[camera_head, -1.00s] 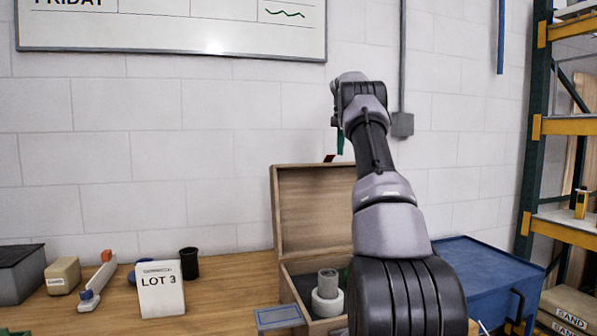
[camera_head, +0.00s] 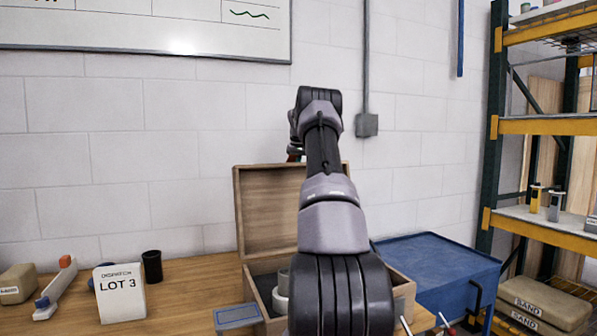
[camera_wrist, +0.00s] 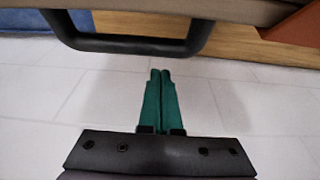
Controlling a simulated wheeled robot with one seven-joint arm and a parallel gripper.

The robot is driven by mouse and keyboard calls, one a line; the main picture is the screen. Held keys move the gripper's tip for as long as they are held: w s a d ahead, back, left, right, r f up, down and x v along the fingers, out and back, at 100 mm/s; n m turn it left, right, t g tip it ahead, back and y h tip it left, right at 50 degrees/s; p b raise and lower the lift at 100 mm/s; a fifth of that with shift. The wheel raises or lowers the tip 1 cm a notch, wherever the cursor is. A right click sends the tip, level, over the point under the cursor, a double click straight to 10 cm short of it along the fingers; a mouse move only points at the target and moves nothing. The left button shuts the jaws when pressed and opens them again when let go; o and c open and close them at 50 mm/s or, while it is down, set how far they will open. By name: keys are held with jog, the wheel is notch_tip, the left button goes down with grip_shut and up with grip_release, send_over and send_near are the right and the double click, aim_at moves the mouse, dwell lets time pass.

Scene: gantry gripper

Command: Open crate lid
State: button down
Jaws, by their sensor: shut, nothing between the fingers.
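The wooden crate (camera_head: 404,289) stands on the bench, mostly behind my arm. Its wooden lid (camera_head: 265,212) stands open, roughly upright at the crate's back. In the wrist view the black bar handle (camera_wrist: 130,45) crosses the top, against the tan lid edge (camera_wrist: 225,10). My gripper (camera_wrist: 160,73) has green fingers pressed together and empty. Its tips are just below the handle in that view, apart from it, with white wall behind. In the head view my wrist and fingers are mostly hidden near the lid's top edge.
A ring-shaped part (camera_head: 281,300) sits inside the crate. A blue bin (camera_head: 440,265) stands at the right, beside a storage rack (camera_head: 550,126). A LOT 3 card (camera_head: 120,293) and a black cup (camera_head: 152,266) stand on the bench at the left.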

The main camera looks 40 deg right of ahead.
jog(key=s+r, duration=0.2)
jog(key=s, duration=0.1)
jog(key=shift+s+a+r, duration=0.1)
jog(key=shift+a, duration=0.3)
jog(key=s+r+t, duration=0.1)
jog(key=s, duration=0.2)
jog(key=s+a+r+t, duration=0.1)
jog(key=s+r, duration=0.1)
jog(key=s, duration=0.2)
jog(key=s+a+r, duration=0.1)
jog(key=s+r, duration=0.1)
jog(key=s, duration=0.1)
jog(key=shift+s+a+r+t+h, duration=0.15)
jog(key=shift+s+a+t+h, duration=0.1)
jog(key=shift+t+h, duration=0.15)
jog(key=shift+w, duration=0.1)
